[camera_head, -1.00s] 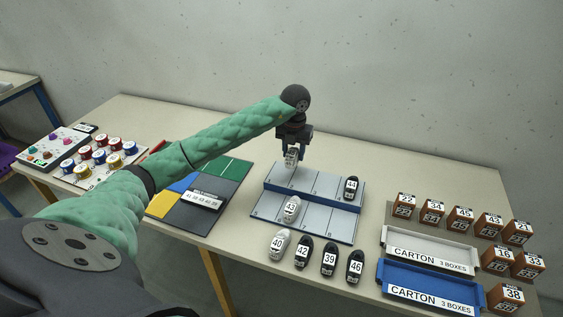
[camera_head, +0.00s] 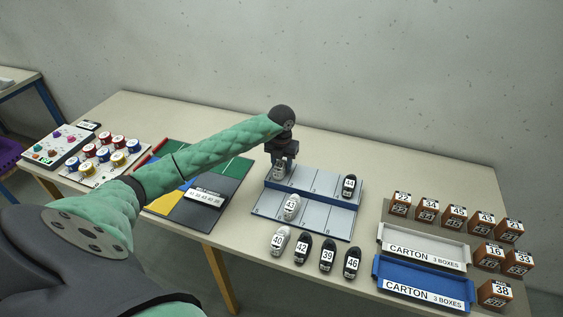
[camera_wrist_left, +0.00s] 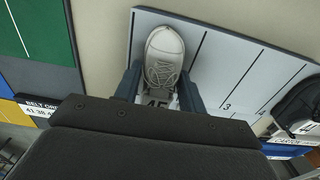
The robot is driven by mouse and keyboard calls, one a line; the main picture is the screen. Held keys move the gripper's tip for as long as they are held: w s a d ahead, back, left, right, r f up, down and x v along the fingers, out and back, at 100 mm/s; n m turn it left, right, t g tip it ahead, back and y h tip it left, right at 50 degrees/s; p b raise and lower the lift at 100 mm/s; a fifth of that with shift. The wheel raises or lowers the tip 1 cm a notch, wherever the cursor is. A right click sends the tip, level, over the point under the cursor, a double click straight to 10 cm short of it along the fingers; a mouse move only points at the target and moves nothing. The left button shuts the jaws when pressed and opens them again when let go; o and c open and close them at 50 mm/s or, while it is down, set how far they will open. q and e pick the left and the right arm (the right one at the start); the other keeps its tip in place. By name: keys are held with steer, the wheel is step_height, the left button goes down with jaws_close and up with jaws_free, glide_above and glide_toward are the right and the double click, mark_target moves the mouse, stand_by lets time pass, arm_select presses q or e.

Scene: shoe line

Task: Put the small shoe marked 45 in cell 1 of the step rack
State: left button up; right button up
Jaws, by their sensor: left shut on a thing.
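The small light-grey shoe marked 45 (camera_wrist_left: 165,58) is between the fingers of my left gripper (camera_head: 280,167), which is shut on it. In the left wrist view its toe points away and its label is partly hidden by the gripper body. The step rack (camera_head: 325,182) has an upper and a lower step split into cells by dark lines. The shoe is over the leftmost cell of the upper step, upright; I cannot tell whether it touches the surface. Cell numbers 3 and 4 show farther right in the wrist view. My right gripper is not in view.
Shoe 44 (camera_head: 349,185) stands at the right of the upper step, and shoe 43 (camera_head: 291,207) on the lower step. Shoes 40, 42, 39 and 46 (camera_head: 352,262) stand in front. A coloured mat (camera_head: 231,187) lies left, carton trays (camera_head: 425,246) and boxes right.

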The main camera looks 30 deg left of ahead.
arm_select(q)
steer(key=shift+f, duration=0.15)
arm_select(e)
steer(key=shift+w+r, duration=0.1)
arm_select(q)
steer(key=o, duration=0.9)
steer(key=shift+c, duration=0.2)
steer(key=shift+o, duration=0.6)
steer(key=shift+r, duration=0.2)
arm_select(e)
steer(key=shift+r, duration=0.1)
arm_select(q)
steer(key=shift+r, duration=0.1)
steer(key=shift+r+b, duration=0.55)
steer(key=shift+r, duration=0.15)
step_height(320, 180, up, 9)
steer(key=b, duration=0.4)
steer(key=shift+r, duration=0.65)
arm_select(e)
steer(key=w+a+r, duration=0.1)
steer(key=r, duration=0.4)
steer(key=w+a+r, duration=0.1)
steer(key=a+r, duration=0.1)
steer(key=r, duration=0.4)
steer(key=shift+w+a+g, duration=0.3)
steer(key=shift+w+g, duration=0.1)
